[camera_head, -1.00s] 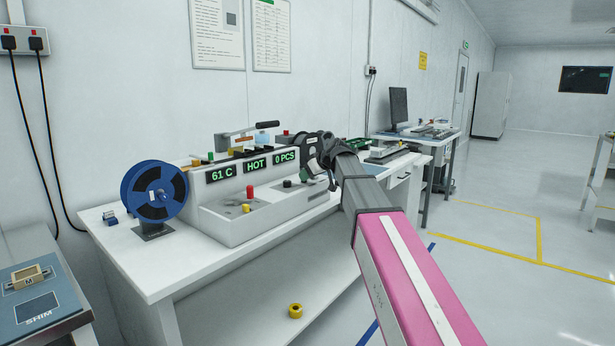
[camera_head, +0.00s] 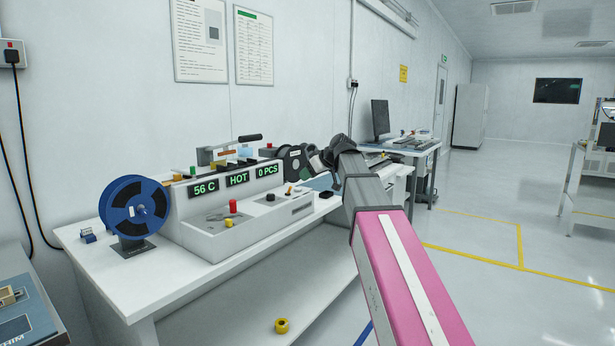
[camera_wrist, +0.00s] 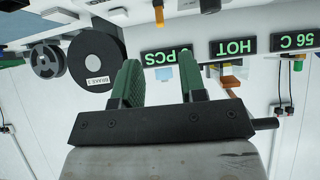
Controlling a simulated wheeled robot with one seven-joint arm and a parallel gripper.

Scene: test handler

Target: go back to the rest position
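My gripper (camera_wrist: 158,70) shows in the wrist view with two green fingers apart and nothing between them. In the head view my pink and grey arm reaches over the bench's right end, and its wrist hides most of the gripper. The test handler (camera_head: 215,235) stands on the white bench, and its displays read 56 C, HOT and 0 PCS. The wrist view shows these displays (camera_wrist: 233,48) upside down, beyond the fingers. A black labelled reel (camera_wrist: 95,60) is left of the fingers in that view, apart from them.
A blue reel (camera_head: 135,207) stands at the bench's (camera_head: 100,262) left end. A monitor (camera_head: 380,119) stands on a desk further back. Open floor (camera_head: 470,270) with yellow lines lies to the right.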

